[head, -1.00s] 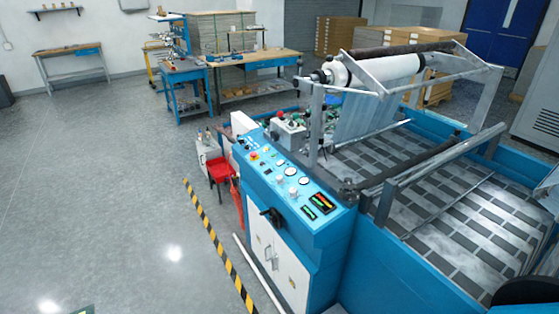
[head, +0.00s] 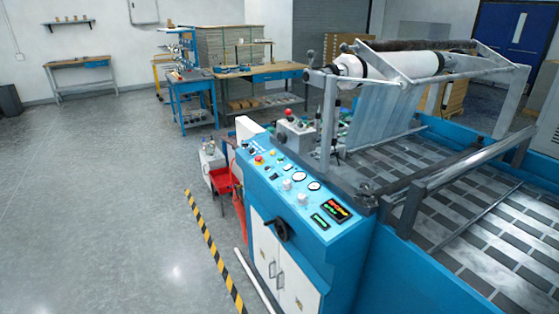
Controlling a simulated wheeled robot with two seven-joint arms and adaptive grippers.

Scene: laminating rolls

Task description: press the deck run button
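The blue control deck (head: 290,190) of the laminating machine is in the middle of the head view. Its sloped top carries several small buttons, including a red one on yellow (head: 259,160). The button labels are too small to read, so I cannot tell which is the run button. Neither of my grippers is in view.
The machine's roll frame (head: 420,75) and blue bed wall (head: 420,275) fill the right. A red stool-like item (head: 224,180) stands beside the deck's far end. A yellow-black floor stripe (head: 214,250) runs along the left. Open grey floor (head: 100,200) lies left of it.

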